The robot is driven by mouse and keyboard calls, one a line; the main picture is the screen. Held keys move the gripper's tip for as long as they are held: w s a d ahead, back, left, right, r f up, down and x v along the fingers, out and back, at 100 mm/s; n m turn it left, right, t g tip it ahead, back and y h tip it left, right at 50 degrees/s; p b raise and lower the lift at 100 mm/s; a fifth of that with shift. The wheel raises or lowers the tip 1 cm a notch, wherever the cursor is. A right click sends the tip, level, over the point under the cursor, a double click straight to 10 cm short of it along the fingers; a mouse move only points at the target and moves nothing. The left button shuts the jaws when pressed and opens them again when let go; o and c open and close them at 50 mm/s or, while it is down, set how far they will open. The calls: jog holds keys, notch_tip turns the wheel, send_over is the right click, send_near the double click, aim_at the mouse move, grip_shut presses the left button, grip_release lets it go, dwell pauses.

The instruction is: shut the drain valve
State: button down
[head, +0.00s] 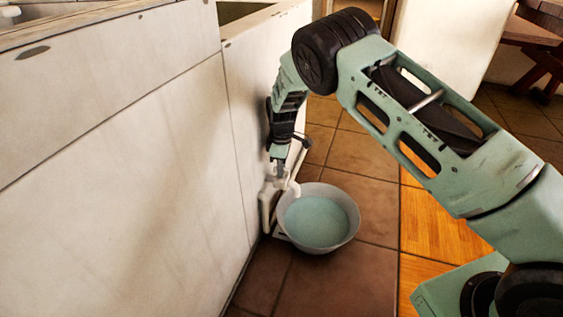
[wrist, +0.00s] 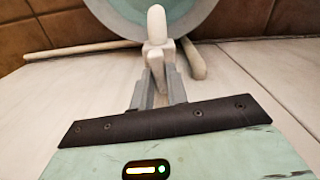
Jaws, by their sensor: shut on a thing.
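The drain valve is a white fitting low on the pale cabinet wall, and a white spout (head: 294,189) on it reaches over the rim of a basin. My gripper (head: 279,172) comes down on it from above. In the wrist view my gripper (wrist: 160,88) is shut on a white valve part (wrist: 157,28), which stands up between the two grey fingers. A grey-white basin (head: 349,238) with pale blue-green water stands on the floor under the spout. Its rim also shows in the wrist view (wrist: 207,10). The fingers hide part of the valve, and I cannot tell its setting.
The cabinet wall (head: 120,190) runs close along the left of my arm. White pipe pieces (wrist: 82,50) lie to either side of the valve in the wrist view. The tiled floor (head: 340,285) is clear in front of the basin. A wooden bench (head: 535,30) stands at the far right.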

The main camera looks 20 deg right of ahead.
jog(key=shift+m+p, duration=0.6)
jog(key=shift+m, duration=0.3)
jog(key=c, duration=1.4)
grip_release()
notch_tip(320, 180, up, 18)
jog(key=p, duration=0.7)
jog(key=shift+f, duration=0.25)
